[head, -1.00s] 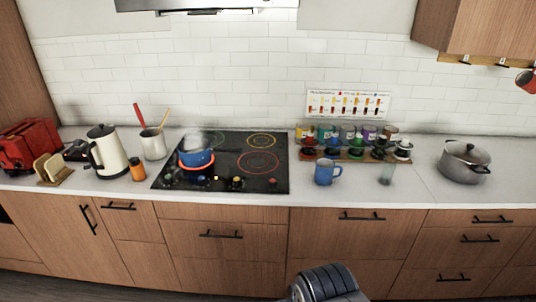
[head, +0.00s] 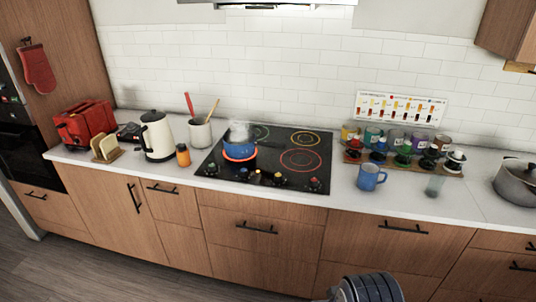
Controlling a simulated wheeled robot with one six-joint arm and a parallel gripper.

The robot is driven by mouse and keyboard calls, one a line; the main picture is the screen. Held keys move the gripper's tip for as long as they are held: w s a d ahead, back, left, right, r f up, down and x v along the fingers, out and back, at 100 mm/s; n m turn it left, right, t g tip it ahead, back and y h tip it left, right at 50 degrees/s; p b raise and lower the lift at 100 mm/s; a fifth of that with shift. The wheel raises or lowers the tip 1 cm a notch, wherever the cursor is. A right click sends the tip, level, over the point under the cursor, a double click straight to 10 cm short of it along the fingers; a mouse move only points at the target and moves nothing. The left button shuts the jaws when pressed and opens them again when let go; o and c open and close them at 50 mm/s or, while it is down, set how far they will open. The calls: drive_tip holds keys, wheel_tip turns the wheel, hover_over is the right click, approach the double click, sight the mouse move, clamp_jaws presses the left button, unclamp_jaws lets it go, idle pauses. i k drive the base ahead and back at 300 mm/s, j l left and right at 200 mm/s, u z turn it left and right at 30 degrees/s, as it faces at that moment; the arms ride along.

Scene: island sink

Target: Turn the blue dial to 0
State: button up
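The blue dial (head: 243,173) appears as a small bluish knob in the row along the front edge of the black cooktop (head: 292,141), just in front of a blue pot. It is too small for its pointer or numbers to be read. A yellow dial (head: 258,177) sits just right of it, with other dials further along the row. The blue pot (head: 239,149) stands on a glowing front-left ring and steams. My gripper is not in view; only a dark ribbed part of my arm shows at the bottom edge, well away from the cooktop.
A blue mug (head: 370,177), a glass (head: 435,186) and a rack of coloured cups stand right. Open floor (head: 130,265) lies in front.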

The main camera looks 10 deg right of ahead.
sight(243, 171)
drive_tip(key=i+j+z, duration=0.3)
drive_tip(key=i+j, duration=0.25)
drive_tip(key=i, duration=0.3)
drive_tip(key=i+j+z, duration=0.3)
drive_tip(key=i+j, duration=0.4)
drive_tip(key=i, duration=0.05)
